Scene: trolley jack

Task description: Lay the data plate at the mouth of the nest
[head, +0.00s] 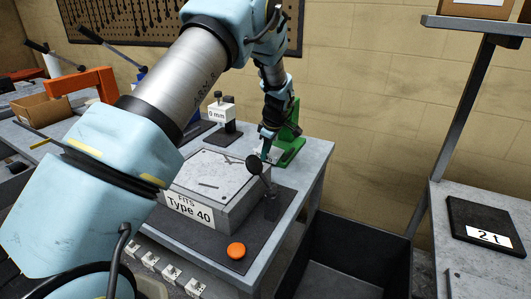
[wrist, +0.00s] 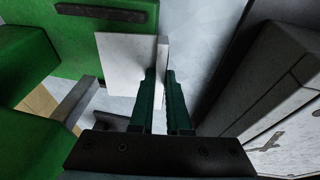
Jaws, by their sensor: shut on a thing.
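My gripper (wrist: 161,74) is shut on a thin pale plate (wrist: 125,62), which I take to be the data plate. In the wrist view, its broad face shows left of the fingers and its edge lies between the fingertips. A green stand (wrist: 75,40) is close to the plate; I cannot tell whether they touch. In the head view, my gripper (head: 265,153) is low at the front of the green stand (head: 290,135), behind the grey block (head: 230,215) labelled "FITS Type 40". That block may be the nest; its mouth is not clearly visible.
A dark upright with a round black disc (head: 253,165) stands at the block's right corner, near my gripper. An orange button (head: 236,250) is in front. A "8 mm" block (head: 221,112) stands behind. A dark open bin (head: 350,255) is right of the bench.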

